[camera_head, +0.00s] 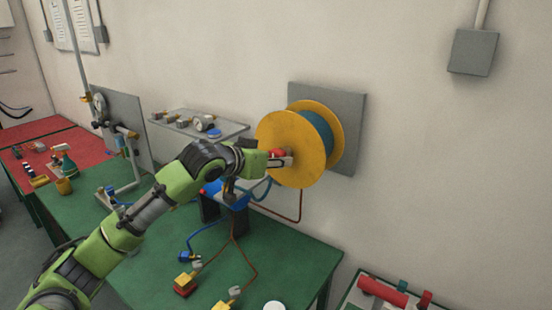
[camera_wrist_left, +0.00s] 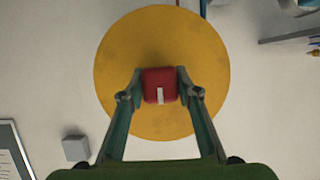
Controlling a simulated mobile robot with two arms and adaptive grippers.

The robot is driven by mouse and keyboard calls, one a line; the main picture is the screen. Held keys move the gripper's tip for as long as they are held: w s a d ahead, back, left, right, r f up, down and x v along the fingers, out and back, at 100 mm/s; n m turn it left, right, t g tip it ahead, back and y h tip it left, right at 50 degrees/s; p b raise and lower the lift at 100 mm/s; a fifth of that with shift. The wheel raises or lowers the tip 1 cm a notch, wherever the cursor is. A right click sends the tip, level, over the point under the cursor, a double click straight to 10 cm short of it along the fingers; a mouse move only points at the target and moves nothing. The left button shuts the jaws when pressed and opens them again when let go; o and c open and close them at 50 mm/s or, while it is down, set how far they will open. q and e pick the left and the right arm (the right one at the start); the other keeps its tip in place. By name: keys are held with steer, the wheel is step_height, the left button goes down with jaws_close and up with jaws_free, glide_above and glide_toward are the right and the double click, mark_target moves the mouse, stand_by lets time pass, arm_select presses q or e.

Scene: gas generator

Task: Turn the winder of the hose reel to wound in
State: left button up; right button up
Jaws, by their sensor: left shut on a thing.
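The hose reel (camera_head: 290,138) is mounted on a grey wall plate (camera_head: 352,115), with yellow discs and blue hose (camera_head: 318,131) wound between them. Its front disc also fills the middle of the left wrist view (camera_wrist_left: 205,60). The red winder (camera_head: 278,153) sits on the front disc. In the left wrist view the winder (camera_wrist_left: 160,79) is a red block with a pale mark at its lower edge. My left gripper (camera_wrist_left: 160,88) is shut on the winder, one finger on each side. In the head view my left gripper (camera_head: 280,160) partly covers it. My right gripper is not in view.
A green bench (camera_head: 290,250) below carries a blue device (camera_head: 232,194), hoses and yellow fittings. A wall shelf (camera_head: 230,130) with gauges is left of the reel. A tray with red cylinders (camera_head: 382,292) is at the lower right.

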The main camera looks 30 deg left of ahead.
arm_select(q)
steer(key=shift+f, duration=0.15)
steer(key=o, duration=1.1)
steer(key=v, duration=1.2)
